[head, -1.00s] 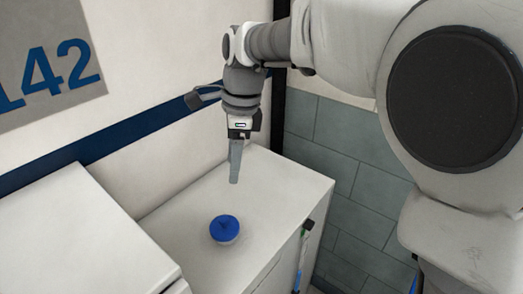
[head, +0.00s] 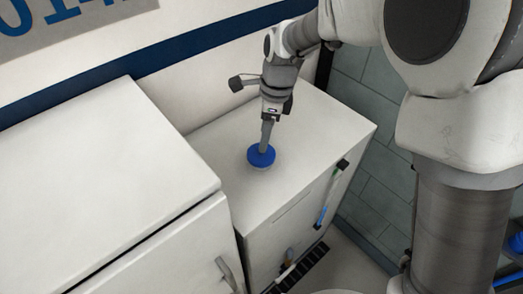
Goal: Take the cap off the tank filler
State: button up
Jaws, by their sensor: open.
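The blue round cap (head: 261,157) sits on the tank filler, whose pale neck (head: 261,168) shows just under it on top of a white cabinet (head: 222,152). My gripper (head: 263,149) points down with its fingertips at the cap's upper side, over its middle. The fingers are seen edge-on, so the gap between them does not show. They are open, and I cannot tell whether they touch the cap. The knob on top of the cap is hidden behind the fingers.
A larger white cabinet (head: 105,165) with a handle stands at the left. A wall with a blue stripe (head: 170,62) runs behind. The cabinet top around the cap is clear.

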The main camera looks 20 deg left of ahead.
jog(key=shift+a+f, duration=0.2)
jog(key=shift+f, duration=0.8)
jog(key=shift+a+f, duration=0.2)
jog(key=shift+f, duration=0.75)
grip_shut()
